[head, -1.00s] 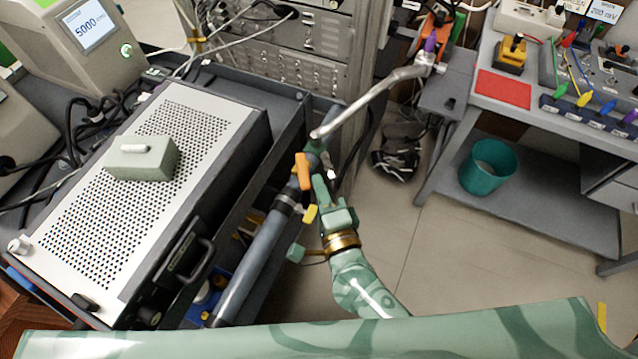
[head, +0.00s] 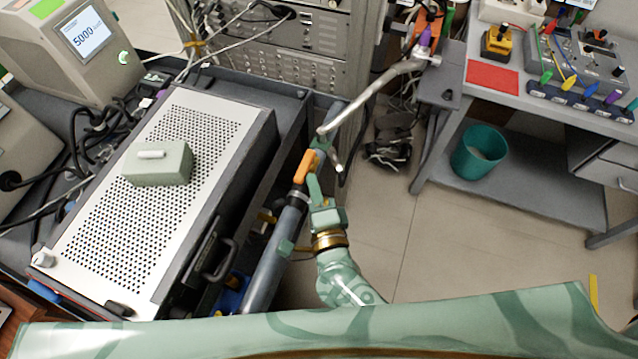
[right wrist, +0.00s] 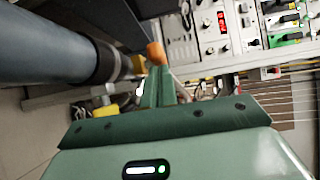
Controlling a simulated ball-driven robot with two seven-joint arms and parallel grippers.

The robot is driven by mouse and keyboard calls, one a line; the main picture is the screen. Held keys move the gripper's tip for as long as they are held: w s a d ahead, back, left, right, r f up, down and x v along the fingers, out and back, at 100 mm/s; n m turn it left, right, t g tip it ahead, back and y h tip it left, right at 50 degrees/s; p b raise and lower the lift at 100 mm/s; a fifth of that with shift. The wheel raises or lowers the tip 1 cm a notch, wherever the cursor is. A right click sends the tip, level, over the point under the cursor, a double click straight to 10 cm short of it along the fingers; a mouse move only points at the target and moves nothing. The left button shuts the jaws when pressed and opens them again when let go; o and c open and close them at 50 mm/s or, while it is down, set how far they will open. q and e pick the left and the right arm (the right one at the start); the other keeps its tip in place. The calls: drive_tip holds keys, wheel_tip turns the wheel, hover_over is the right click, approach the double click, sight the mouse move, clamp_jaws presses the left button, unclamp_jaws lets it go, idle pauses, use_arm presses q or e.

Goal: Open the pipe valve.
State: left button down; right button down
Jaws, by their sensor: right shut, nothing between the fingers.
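The pipe valve has an orange handle (head: 304,166) on a grey pipe (head: 270,260) that runs up along the cart's right side. The handle lies roughly along the pipe. My right gripper (head: 314,186) is shut and empty, its fingers close beside the handle's right side. In the right wrist view, the shut fingers (right wrist: 157,86) point at the orange handle (right wrist: 156,53), which shows just past their tips. I cannot tell whether they touch. The pipe (right wrist: 50,48) fills the upper left there. My left gripper is not in view.
A perforated-top instrument (head: 105,240) with a grey-green box (head: 158,163) stands left of the pipe. A bent metal tube (head: 370,98) passes above the valve. A workbench (head: 520,100) and teal bin (head: 479,152) stand at right. The floor between is mostly clear.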

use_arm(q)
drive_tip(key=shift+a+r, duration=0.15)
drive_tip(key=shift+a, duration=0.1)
use_arm(e)
drive_tip(key=shift+s+a, duration=0.1)
drive_tip(key=shift+a, duration=0.35)
